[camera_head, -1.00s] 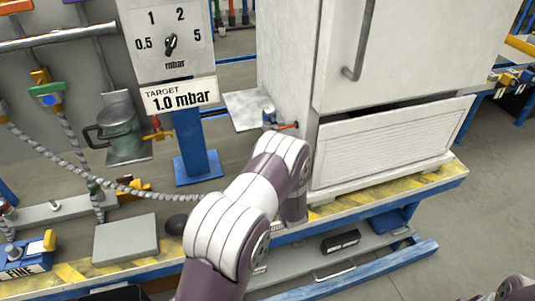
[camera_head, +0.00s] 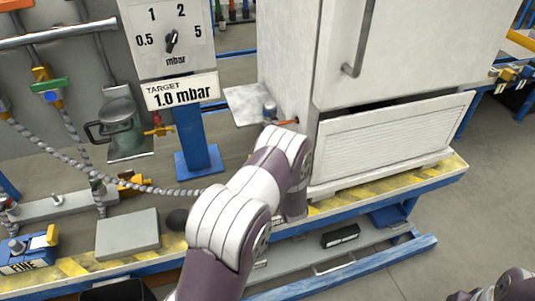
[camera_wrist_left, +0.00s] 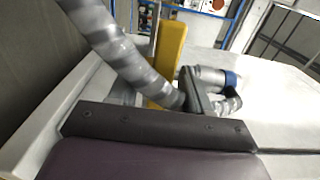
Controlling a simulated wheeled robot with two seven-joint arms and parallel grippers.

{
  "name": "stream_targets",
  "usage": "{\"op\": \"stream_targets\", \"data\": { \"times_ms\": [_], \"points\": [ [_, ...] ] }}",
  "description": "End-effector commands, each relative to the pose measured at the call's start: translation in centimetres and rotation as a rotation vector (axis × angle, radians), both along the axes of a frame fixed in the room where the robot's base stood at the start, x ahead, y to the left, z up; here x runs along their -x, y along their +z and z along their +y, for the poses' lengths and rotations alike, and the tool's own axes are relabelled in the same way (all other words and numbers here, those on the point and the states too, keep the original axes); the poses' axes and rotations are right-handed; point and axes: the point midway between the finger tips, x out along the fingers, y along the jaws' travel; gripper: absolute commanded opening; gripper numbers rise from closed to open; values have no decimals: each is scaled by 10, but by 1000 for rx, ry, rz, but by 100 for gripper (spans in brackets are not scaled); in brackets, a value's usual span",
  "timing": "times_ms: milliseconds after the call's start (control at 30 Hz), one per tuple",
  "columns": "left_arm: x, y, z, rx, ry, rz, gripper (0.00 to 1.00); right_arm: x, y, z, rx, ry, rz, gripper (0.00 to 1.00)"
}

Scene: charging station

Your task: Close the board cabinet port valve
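The white cabinet (camera_head: 290,60) stands on the bench at the upper middle of the head view. On its left side is a small port fitting (camera_head: 270,108) with an orange lever (camera_head: 286,122). My left arm reaches up to just below this fitting and hides its own gripper there. In the left wrist view, a dark finger of my left gripper (camera_wrist_left: 197,95) is close to a grey pipe with a blue band (camera_wrist_left: 215,77). A yellow bar (camera_wrist_left: 168,60) and a grey braided hose (camera_wrist_left: 120,50) are beside it. The finger gap is unclear. My right gripper is not visible.
A gauge board (camera_head: 168,38) with a "TARGET 1.0 mbar" sign (camera_head: 181,92) stands left of the cabinet. The tilted louvred panel (camera_head: 385,150) projects at the cabinet's front. A grey pot (camera_head: 120,125) and a braided hose (camera_head: 50,155) are at left. Open floor (camera_head: 480,210) lies at right.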

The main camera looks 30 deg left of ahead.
Motion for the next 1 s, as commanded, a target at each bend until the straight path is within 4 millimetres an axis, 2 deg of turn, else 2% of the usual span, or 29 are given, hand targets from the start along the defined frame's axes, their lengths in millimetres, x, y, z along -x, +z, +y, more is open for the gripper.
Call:
{"op": "stream_targets", "data": {
  "times_ms": [167,267,600,700,1000],
  "points": [
    [2,1,-3,1,0,-2,49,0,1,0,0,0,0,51],
    [10,2,-14,0,-3,0,49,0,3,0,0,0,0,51],
    [63,1,-77,-1,-5,1,49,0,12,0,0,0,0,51],
    [74,1,-89,-1,-4,1,49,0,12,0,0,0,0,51],
    [83,0,-97,0,1,0,49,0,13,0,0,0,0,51]
  ]
}}
